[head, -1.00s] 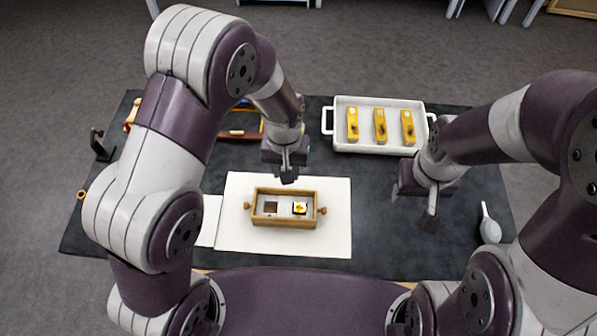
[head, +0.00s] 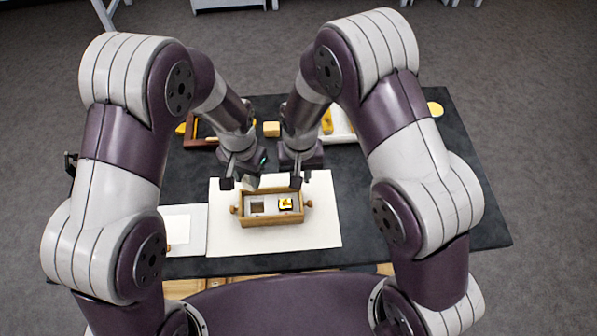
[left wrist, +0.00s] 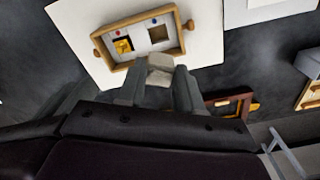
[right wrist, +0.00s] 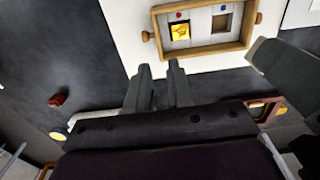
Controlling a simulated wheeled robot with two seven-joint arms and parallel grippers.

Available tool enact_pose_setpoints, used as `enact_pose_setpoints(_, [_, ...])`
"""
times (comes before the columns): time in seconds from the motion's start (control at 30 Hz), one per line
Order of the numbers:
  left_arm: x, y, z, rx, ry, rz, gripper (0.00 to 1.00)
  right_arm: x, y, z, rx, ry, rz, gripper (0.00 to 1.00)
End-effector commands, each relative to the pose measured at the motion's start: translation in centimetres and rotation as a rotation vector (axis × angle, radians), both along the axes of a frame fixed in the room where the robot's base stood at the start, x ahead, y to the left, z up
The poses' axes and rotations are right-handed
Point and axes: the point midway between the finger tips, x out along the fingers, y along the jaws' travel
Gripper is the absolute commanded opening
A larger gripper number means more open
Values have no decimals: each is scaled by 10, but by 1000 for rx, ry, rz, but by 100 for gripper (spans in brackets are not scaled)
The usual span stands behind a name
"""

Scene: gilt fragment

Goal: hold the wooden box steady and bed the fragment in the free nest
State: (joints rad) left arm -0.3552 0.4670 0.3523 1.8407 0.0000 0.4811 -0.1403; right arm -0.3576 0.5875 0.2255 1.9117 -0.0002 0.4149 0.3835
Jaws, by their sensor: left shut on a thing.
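The wooden box (head: 273,222) sits on a white board, a round knob at each end. Its right nest in the head view holds a gold piece (head: 286,203), beside a red dot in the wrist views. The free nest (head: 257,206) is empty and dark, beside a blue dot (left wrist: 154,21). My left gripper (head: 238,178) is shut on a pale, blocky fragment (left wrist: 158,72), just behind the box and above the board. The fragment's gilt face is not visible. My right gripper (right wrist: 159,68) is slightly open and empty, behind the box's right end, not touching it.
The white board (head: 310,238) is clear around the box. A white sheet (head: 180,240) lies to its left. A yellow block (head: 271,129) and a dark wooden frame (head: 200,142) lie behind. My right arm mostly hides a white tray (head: 343,138).

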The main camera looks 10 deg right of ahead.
Motion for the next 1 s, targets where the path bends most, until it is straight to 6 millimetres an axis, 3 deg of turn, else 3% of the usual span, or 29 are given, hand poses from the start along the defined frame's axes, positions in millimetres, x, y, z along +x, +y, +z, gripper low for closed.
enact_pose_setpoints(0.3, [0, 0, 0, 0, 0, 0, 6, -3, -2, -69, -3, 7, -8, 21])
enact_pose_setpoints(0.5, [0, 0, 0, 0, 0, 0, 6, -2, -2, -104, -2, 4, -8, 21])
enact_pose_setpoints(0.87, [0, 0, 0, 0, 0, 1, 6, -1, -2, -115, 0, 1, -7, 21])
enact_pose_setpoints(0.9, [0, 0, 0, 0, 0, 1, 6, -1, -2, -115, 0, 2, -7, 18])
enact_pose_setpoints(0.97, [0, 0, 0, 0, 0, 1, 6, -1, -2, -115, -1, 2, -7, 0])
enact_pose_setpoints(1.0, [0, 0, 0, 0, 0, 1, 6, -1, -2, -115, -1, 2, -7, 0])
